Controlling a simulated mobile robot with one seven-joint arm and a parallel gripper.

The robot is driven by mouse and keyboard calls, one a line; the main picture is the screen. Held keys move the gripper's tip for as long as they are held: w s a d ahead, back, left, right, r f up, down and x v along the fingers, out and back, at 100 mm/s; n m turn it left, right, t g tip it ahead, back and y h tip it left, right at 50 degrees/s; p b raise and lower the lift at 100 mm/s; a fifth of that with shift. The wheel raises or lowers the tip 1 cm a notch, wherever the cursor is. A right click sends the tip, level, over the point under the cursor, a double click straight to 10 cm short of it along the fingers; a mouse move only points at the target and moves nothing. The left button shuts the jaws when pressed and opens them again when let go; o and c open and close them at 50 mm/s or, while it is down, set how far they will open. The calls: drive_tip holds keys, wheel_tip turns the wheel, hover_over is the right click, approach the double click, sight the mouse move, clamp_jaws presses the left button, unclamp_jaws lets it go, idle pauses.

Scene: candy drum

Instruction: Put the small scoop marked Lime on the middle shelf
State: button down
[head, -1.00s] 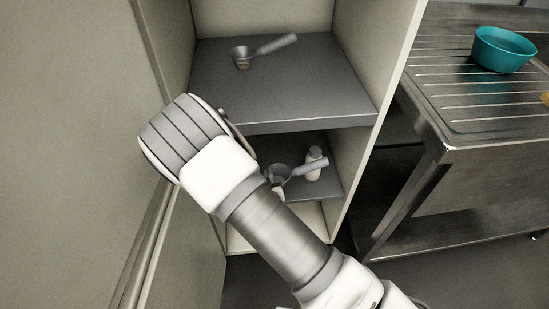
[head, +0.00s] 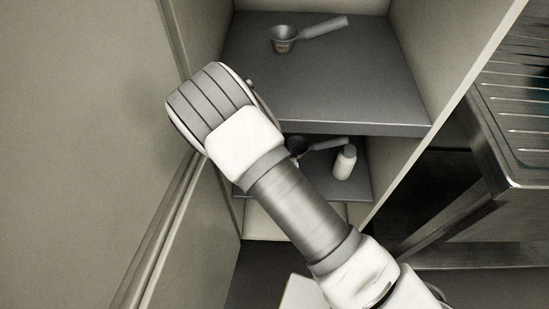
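A small metal scoop with a grey handle (head: 281,39) lies on a dark grey shelf (head: 370,90) of the open cabinet. It has a small label on its cup, too small to read. A second scoop (head: 328,144) lies on the lower grey shelf (head: 355,187), its cup partly hidden behind my arm. I cannot tell which scoop is marked Lime. My arm reaches up across the front of the cabinet, its ribbed grey end left of the upper scoop and apart from it in the picture. My gripper's fingers do not show.
A white bottle (head: 345,162) stands beside the lower scoop. A pale cabinet bottom (head: 270,222) lies below. The cabinet's right wall (head: 440,110) and a metal sink counter (head: 515,130) bound the right; a pale panel (head: 100,130) fills the left. The upper shelf is mostly clear.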

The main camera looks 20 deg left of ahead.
drive_tip(key=a+f, duration=0.1)
drive_tip(key=a, duration=0.1)
drive_tip(key=s+a+f+b, duration=0.1)
drive_tip(key=a+f, duration=0.1)
drive_tip(key=a, duration=0.1)
drive_tip(key=a+f+b, duration=0.1)
drive_tip(key=a+f, duration=0.1)
drive_tip(key=a, duration=0.1)
drive_tip(key=shift+s+f, duration=0.1)
drive_tip(key=shift+s, duration=0.1)
drive_tip(key=shift+f+b, duration=0.9)
drive_tip(key=shift+f, duration=1)
drive_tip(key=shift+f, duration=0.2)
drive_tip(key=c, duration=1.1)
unclamp_jaws()
drive_tip(key=shift+r, duration=0.1)
